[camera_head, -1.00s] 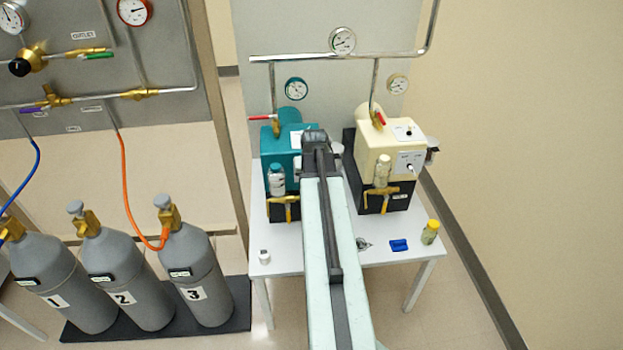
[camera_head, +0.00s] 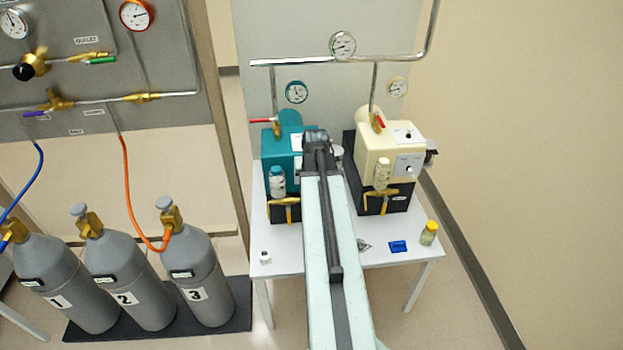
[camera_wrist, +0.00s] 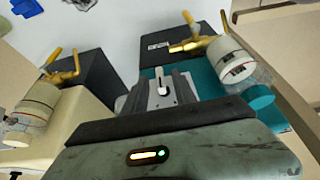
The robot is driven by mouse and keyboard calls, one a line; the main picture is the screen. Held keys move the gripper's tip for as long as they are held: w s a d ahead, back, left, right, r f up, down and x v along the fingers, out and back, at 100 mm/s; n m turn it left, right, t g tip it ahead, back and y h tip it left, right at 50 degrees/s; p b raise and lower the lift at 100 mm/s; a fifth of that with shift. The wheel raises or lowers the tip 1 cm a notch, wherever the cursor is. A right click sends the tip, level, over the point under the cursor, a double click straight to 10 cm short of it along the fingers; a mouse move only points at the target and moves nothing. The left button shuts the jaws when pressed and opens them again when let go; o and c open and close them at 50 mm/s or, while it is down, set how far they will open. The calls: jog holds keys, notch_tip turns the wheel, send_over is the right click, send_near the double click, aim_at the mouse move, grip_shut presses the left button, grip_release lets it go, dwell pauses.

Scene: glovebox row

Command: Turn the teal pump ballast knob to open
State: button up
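The teal pump (camera_head: 278,147) stands on the white table, left of my arm in the head view. My arm hides its right front. In the wrist view the teal pump's body (camera_wrist: 206,80) shows behind my gripper. A pale plate with a small white-tipped ballast knob (camera_wrist: 162,88) shows between my gripper's two dark fingers (camera_wrist: 158,92). The fingers are apart, one on each side of the knob. I cannot tell whether they touch it. In the head view my gripper (camera_head: 318,138) is at the teal pump's right front edge; its fingers are hidden there.
A cream pump (camera_head: 392,155) stands just right of my arm. A clear bottle (camera_head: 277,182) and brass valve (camera_head: 285,207) are at the teal pump's front. A blue item (camera_head: 398,246) and yellow-capped vial (camera_head: 429,233) lie on the table (camera_head: 290,262). Gas cylinders (camera_head: 195,275) stand left.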

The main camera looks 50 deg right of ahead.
jog(key=p+v, duration=0.4)
jog(key=v, duration=0.2)
jog(key=shift+a, duration=0.1)
jog(key=w+a+f+n+g+y, duration=0.1)
jog(key=w+a+n, duration=0.15)
jog(key=a, duration=0.75)
jog(key=w+a+n+y, duration=0.1)
jog(key=w+a, duration=0.3)
jog(key=a, duration=0.5)
jog(key=s+a+n+g, duration=0.1)
jog(key=a+n, duration=0.3)
jog(key=a, duration=2.1)
jog(key=shift+f+g+y, duration=0.4)
jog(key=shift+f+g, duration=0.05)
jog(key=shift+g, duration=0.25)
jog(key=shift+s+n, duration=0.2)
jog(key=shift+n, duration=0.05)
